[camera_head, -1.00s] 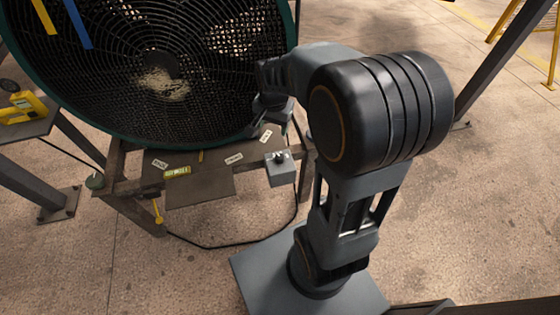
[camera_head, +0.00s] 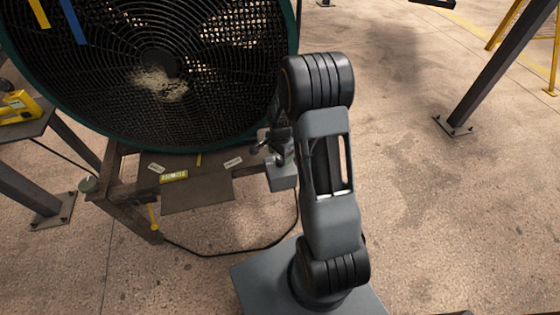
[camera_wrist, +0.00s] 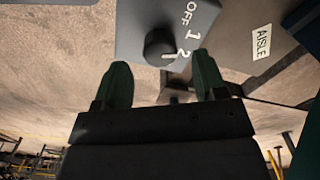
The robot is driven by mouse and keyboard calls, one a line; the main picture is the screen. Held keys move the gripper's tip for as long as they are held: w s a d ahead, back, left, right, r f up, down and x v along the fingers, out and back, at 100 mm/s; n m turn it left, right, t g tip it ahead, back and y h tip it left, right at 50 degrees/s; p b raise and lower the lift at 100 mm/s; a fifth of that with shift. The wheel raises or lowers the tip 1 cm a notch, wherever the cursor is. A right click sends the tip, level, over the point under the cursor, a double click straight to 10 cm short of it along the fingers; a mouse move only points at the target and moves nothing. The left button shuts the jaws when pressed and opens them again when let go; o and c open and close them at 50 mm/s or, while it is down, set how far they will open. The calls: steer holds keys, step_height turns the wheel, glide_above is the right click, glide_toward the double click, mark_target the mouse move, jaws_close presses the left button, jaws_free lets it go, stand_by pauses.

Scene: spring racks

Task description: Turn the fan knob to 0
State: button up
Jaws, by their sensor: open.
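A grey control box (camera_head: 282,178) is mounted at the front right of the fan's stand. In the wrist view the box (camera_wrist: 135,20) shows the marks OFF, 1 and 2. Its round dark knob (camera_wrist: 160,44) has a small white pointer line on the side toward the 2. I see no 0 mark. My gripper (camera_wrist: 161,60) is open, with its two green fingers apart and their tips just short of the knob, one to each side. In the head view my gripper (camera_head: 277,143) is at the top of the box, and the knob there is mostly hidden.
The large fan (camera_head: 110,75) with its green rim stands behind the box. Label strips lie on its stand, one reading AISLE (camera_wrist: 262,47). A black cable (camera_head: 235,251) runs along the floor below. A yellow tool (camera_head: 18,105) sits on a bench at left.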

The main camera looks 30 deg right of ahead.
mark_target(280, 160)
steer(key=shift+f, duration=1.8)
steer(key=shift+c, duration=0.5)
steer(key=c, duration=0.8)
steer(key=shift+n, duration=0.3)
steer(key=n+b, duration=0.1)
steer(key=n, duration=0.2)
steer(key=shift+n+b, duration=0.3)
steer(key=shift+n, duration=1.8)
